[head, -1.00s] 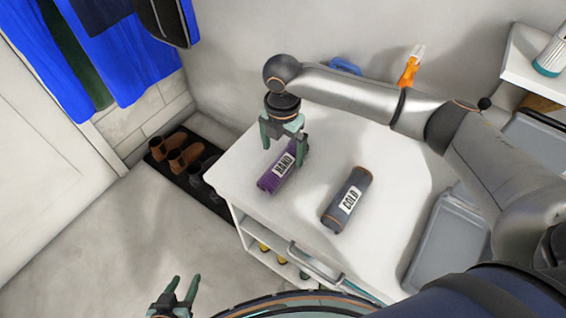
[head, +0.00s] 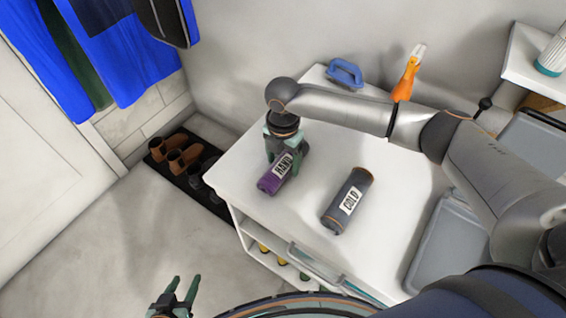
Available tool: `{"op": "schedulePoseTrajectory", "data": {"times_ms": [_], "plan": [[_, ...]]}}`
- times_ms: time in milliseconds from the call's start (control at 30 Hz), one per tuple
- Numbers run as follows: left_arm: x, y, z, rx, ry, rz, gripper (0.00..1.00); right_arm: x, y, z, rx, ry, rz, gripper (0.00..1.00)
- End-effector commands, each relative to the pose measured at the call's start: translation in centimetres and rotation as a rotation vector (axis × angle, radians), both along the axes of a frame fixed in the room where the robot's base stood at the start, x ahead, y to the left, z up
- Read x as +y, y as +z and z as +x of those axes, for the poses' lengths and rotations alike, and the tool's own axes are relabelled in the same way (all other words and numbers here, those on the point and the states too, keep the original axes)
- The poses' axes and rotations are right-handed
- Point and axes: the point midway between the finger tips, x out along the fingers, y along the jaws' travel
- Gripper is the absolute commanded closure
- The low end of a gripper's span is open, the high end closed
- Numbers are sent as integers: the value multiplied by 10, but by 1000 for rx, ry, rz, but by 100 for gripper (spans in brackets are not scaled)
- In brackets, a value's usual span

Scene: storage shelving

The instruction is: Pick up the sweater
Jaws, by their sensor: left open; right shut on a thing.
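A purple rolled sweater with a white "HAND" label (head: 270,184) lies on the white table top near its left edge. My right gripper (head: 284,157) points down over it and is shut on it, with fingers at its upper part. A dark grey rolled garment labelled "COLD" (head: 337,214) lies to the right, apart from the gripper. My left gripper (head: 180,292) is open and empty at the bottom of the view, over the floor. The far end of the purple roll is partly hidden by the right gripper.
The white table (head: 385,240) has free room around the rolls. A blue-handled brush (head: 345,73) and an orange-handled tool (head: 406,78) are at the back. Grey bins (head: 440,243) stand at right. Shoes (head: 183,158) sit on a dark mat at left.

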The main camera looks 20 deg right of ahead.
Motion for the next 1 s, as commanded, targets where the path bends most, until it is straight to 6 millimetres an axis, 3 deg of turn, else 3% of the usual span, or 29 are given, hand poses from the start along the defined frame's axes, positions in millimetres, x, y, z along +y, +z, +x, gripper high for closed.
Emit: {"op": "schedulePoseTrajectory", "data": {"times_ms": [67, 500, 833, 1000], "plan": [[0, 0, 0, 0, 0, 0, 50, 0, 0, 0, 0, 0, 0, 50], [1, 0, 0, 0, 0, 1, 50, 0, 0, 0, 0, 0, 0, 99], [1, 0, 0, 0, 1, 1, 50, 0, 3, 1, -2, 0, 1, 100], [1, 1, 0, -1, 2, 3, 50, 0, 16, 1, -3, 0, 3, 100]]}}
